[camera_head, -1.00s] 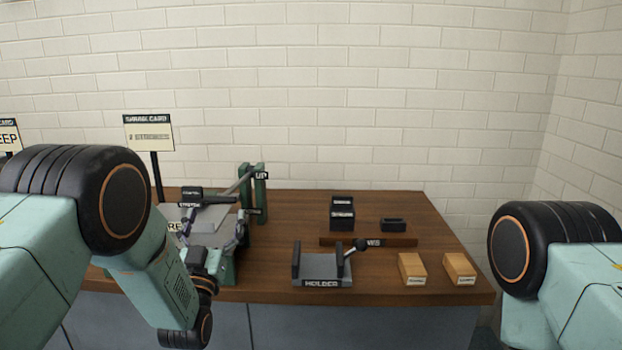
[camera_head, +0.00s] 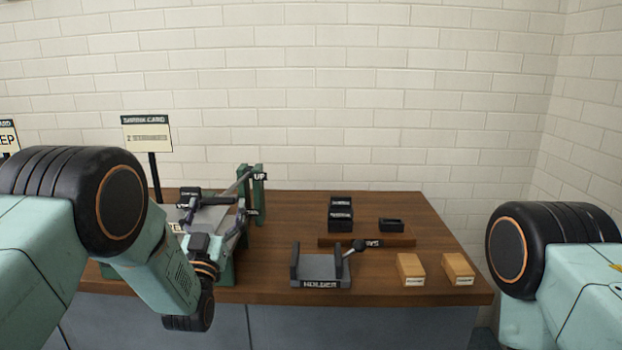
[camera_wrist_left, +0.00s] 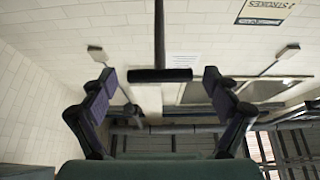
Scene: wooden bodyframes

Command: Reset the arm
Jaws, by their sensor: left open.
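My left arm (camera_head: 165,260) comes in from the left, bent at a black joint. My left gripper (camera_head: 214,220) is beyond its wrist, over the left end of the wooden table, partly hidden by the arm. In the left wrist view the gripper (camera_wrist_left: 160,74) has its two purple-and-black fingers spread wide apart, with nothing held. A dark bar (camera_wrist_left: 160,75) on a thin rod shows between the fingertips there, with gaps on both sides. My right arm (camera_head: 555,260) is at the right edge; its gripper is out of the picture.
A green stand (camera_head: 260,195) marked UP is behind the left gripper. A sign card (camera_head: 147,133) stands at the left.

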